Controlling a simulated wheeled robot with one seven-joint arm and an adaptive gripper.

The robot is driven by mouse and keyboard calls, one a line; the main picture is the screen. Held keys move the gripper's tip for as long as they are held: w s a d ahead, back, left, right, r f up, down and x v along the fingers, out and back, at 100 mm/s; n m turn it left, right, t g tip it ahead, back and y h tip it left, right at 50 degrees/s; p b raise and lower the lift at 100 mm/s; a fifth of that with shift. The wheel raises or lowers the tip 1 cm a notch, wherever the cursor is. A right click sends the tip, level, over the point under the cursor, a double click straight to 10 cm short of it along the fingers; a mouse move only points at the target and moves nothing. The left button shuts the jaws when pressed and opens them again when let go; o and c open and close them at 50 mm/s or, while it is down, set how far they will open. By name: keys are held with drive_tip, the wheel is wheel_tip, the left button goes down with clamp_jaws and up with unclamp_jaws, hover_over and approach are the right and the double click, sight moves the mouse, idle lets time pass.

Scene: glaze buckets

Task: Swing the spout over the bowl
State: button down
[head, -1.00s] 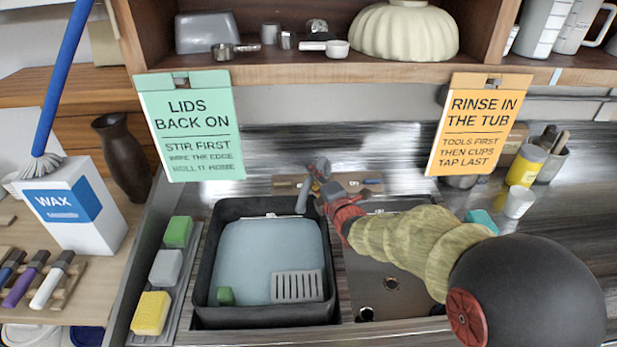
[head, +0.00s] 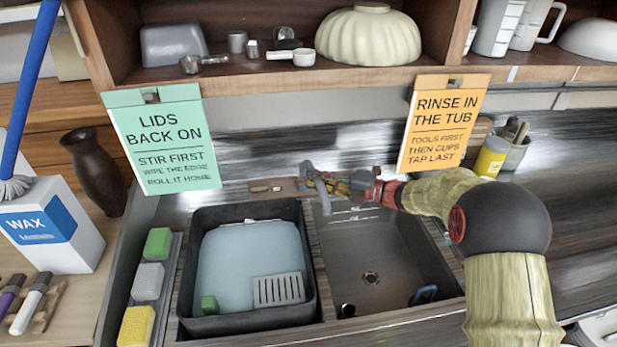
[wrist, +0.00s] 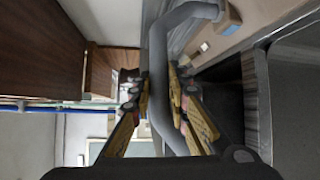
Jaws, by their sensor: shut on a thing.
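The grey spout (head: 322,192) stands at the back of the sink, and its downturned end hangs by the back left corner of the right-hand bowl (head: 368,250), a grey basin with a drain. My gripper (head: 328,184) reaches in from the right and is shut on the spout. In the wrist view, the spout (wrist: 158,62) runs as a bent grey pipe between the fingers of my gripper (wrist: 160,100). The fingers partly hide the spout in the head view.
A black tub (head: 190,262) of pale water fills the left side, with a slotted grey plate (head: 279,290) in it. Sponges (head: 148,281) line its left. Two hanging signs, the green sign (head: 163,140) and the orange sign (head: 443,122), hang above. A shelf (head: 300,78) overhangs the back.

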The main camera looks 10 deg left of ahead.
drive_tip(key=shift+w+d+n+g+y, duration=0.15)
drive_tip(key=shift+w+d+n+g, duration=0.1)
drive_tip(key=shift+d+n+g, duration=0.3)
drive_tip(key=shift+w+d+n+g+y, duration=0.15)
drive_tip(key=shift+w+d+n+g, duration=0.15)
drive_tip(key=shift+g, duration=0.45)
drive_tip(key=c, duration=1.7)
unclamp_jaws()
drive_tip(key=shift+r, duration=0.1)
